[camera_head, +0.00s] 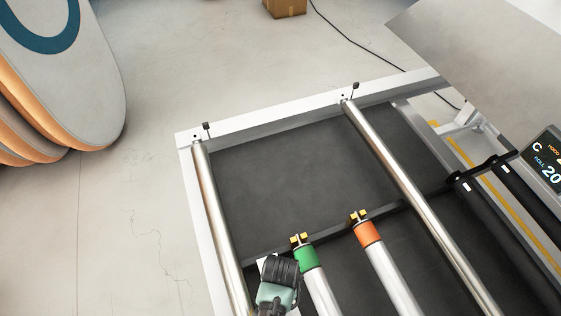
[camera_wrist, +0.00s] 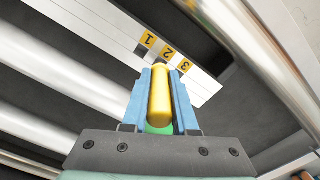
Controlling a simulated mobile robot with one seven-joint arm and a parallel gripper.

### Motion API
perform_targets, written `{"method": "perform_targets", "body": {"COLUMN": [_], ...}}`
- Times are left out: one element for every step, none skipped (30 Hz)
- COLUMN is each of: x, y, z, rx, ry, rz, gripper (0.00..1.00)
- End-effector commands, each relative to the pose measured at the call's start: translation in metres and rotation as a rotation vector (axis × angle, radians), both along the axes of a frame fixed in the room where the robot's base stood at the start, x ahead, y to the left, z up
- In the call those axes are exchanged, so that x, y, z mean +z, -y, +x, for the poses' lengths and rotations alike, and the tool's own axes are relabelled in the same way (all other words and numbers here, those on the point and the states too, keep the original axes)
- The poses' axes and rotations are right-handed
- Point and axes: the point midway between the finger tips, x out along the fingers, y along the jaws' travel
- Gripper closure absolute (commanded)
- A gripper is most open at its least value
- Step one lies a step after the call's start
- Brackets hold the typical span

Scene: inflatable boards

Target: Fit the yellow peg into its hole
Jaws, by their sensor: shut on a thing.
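In the wrist view the yellow peg (camera_wrist: 160,95) stands between the two blue fingers of my gripper (camera_wrist: 161,72), which are shut on it. A green patch (camera_wrist: 160,129) shows at the peg's near end. Beyond the fingertips is a white strip (camera_wrist: 204,86) with yellow labels 1, 2 and 3. A dark square lies beside label 1; the peg's tip overlaps the view of the strip near labels 2 and 3. I cannot tell whether they touch, and no hole for the peg is clear. In the head view my dark wrist (camera_head: 279,284) is at the lower middle, and the peg is hidden.
A green-banded roller (camera_head: 307,258) lies close right of my wrist, with an orange-banded roller (camera_head: 368,233) beyond it. Long metal bars (camera_head: 405,187) cross the white frame (camera_head: 265,118). Boards (camera_head: 85,75) stand at the upper left. The dark bed between the bars is clear toward the back.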

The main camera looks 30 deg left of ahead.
Motion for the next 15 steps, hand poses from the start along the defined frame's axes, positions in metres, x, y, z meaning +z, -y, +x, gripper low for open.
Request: {"method": "perform_targets", "body": {"x": [-0.002, -0.003, -0.004, -0.005, -0.005, -0.006, -0.007, -0.008, -0.009, -0.01, -0.01, -0.011, -0.012, -0.013, -0.014], "y": [0.0, 0.0, 0.0, 0.0, 0.0, 0.0, 0.0, 0.0, 0.0, 0.0, 0.0, 0.0, 0.0, 0.0, 0.0], "z": [0.0, 0.0, 0.0, 0.0, 0.0, 0.0, 0.0, 0.0, 0.0, 0.0, 0.0, 0.0, 0.0, 0.0, 0.0], "rx": [0.0, 0.0, 0.0, 0.0, 0.0, 0.0, 0.0, 0.0, 0.0, 0.0, 0.0, 0.0, 0.0, 0.0, 0.0], "ry": [0.0, 0.0, 0.0, 0.0, 0.0, 0.0, 0.0, 0.0, 0.0, 0.0, 0.0, 0.0, 0.0, 0.0, 0.0], "rz": [0.0, 0.0, 0.0, 0.0, 0.0, 0.0, 0.0, 0.0, 0.0, 0.0, 0.0, 0.0, 0.0, 0.0, 0.0], "gripper": [1.0, 1.0, 1.0, 1.0, 1.0, 1.0, 1.0, 1.0, 1.0, 1.0, 1.0, 1.0, 1.0, 1.0, 1.0]}}
